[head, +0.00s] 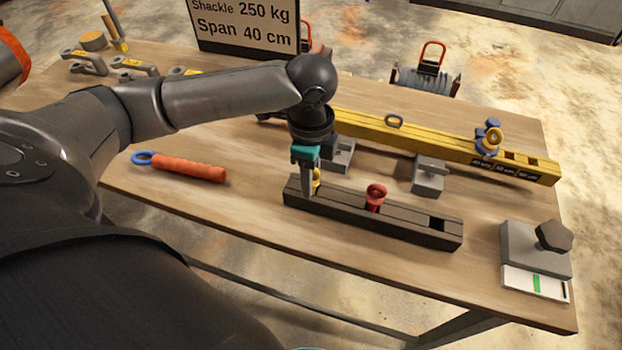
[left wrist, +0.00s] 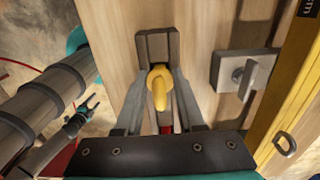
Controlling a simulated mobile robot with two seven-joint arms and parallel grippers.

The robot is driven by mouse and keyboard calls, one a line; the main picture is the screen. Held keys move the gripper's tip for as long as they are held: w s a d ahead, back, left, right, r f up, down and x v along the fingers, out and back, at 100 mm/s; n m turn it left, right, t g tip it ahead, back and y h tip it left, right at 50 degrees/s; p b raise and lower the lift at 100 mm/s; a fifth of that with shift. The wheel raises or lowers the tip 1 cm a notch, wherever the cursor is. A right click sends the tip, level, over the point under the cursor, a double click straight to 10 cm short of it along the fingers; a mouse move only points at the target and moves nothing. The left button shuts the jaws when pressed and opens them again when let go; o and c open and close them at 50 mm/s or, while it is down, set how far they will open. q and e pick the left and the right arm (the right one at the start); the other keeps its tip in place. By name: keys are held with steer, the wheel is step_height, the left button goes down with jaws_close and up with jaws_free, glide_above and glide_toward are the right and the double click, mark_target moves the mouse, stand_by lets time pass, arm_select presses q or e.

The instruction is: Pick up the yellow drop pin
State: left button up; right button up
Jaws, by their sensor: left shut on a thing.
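The yellow drop pin (head: 317,177) is at the left end of the dark rack (head: 410,228) in the head view, partly hidden by my gripper. My left gripper (head: 308,188) points down over that rack end and is shut on the yellow pin. I cannot tell whether the pin's lower part is still in the slot.
A red pin (head: 376,195) stands in the rack close by. Behind is a yellow beam (head: 430,138) with grey blocks (head: 428,177) before it.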

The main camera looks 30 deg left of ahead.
arm_select(q)
jaws_close()
arm_select(e)
steer(key=shift+s, duration=0.1)
arm_select(q)
steer(key=shift+r, duration=0.1)
